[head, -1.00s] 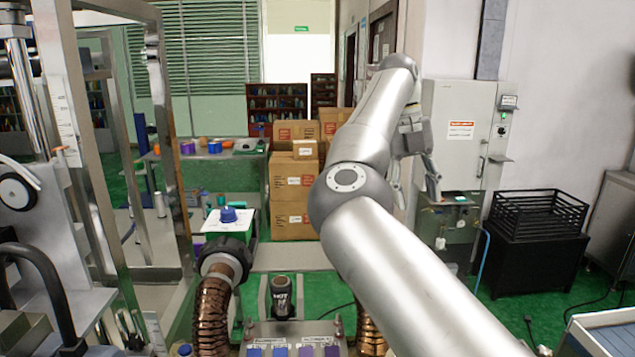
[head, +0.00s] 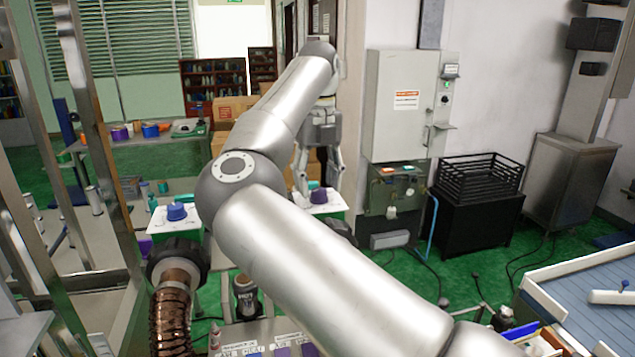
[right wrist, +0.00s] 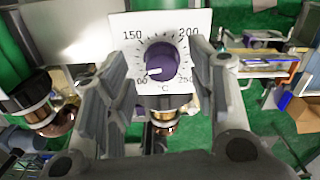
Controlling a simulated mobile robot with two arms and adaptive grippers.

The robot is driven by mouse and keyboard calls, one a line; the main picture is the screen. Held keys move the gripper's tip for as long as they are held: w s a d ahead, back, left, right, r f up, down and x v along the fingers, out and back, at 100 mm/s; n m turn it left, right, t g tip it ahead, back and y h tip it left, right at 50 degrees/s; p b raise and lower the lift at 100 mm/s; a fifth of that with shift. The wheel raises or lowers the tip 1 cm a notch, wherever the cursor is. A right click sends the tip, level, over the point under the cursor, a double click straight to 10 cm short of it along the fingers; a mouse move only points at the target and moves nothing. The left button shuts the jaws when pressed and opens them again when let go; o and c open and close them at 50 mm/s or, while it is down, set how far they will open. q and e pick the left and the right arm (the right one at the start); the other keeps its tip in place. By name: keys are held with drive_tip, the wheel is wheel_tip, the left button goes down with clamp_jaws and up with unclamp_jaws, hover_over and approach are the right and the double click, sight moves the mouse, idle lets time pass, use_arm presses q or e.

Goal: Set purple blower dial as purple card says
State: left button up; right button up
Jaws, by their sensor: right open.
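The purple dial (head: 318,196) sits on a white box, partly between the fingers of my right gripper (head: 318,178). In the right wrist view the purple dial (right wrist: 161,62) is on a white plate (right wrist: 122,30) marked 150, 200 and 250 in °C. Its white mark points to the lower left, near the low end of the scale. My right gripper (right wrist: 162,68) is open, one finger on each side of the dial; contact cannot be told. Purple card patches (head: 308,350) show at the bottom edge of the head view; their writing is unreadable. My left gripper is out of view.
A blue dial (head: 177,211) stands on a similar white box to the left. A ribbed copper hose with a black nozzle (head: 178,262) is in front of it. A grey cabinet (head: 405,105) and black crate (head: 482,175) stand to the right. My right arm hides the middle.

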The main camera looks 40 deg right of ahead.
drive_tip(key=shift+s+f, duration=0.15)
drive_tip(key=shift+f, duration=0.45)
drive_tip(key=c, duration=1.1)
drive_tip(key=shift+o, duration=0.2)
